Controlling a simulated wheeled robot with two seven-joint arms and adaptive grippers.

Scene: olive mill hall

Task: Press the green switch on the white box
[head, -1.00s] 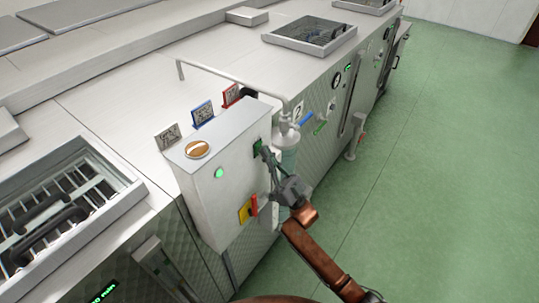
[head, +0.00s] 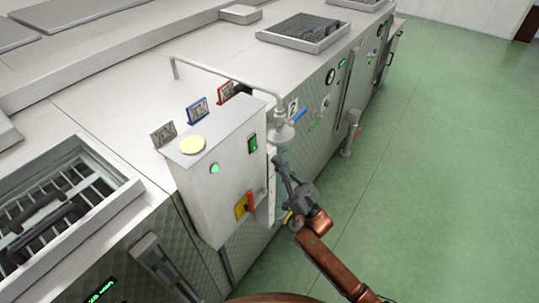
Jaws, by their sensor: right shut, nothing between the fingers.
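The white box (head: 220,201) is fixed to the front of a long metal machine. The green switch (head: 252,143) is on the upper right of its front face and is in plain view. My right gripper (head: 277,163) is shut and empty, to the right of the switch and a little lower, apart from it. A round lamp (head: 193,145) on top of the box is bright pale yellow. My left gripper is not in view.
The box also has a round green light (head: 214,168) and a red-handled switch on a yellow plate (head: 241,206). A pipe with a blue-handled valve (head: 299,115) stands right of the box. Green floor (head: 440,190) is clear at right.

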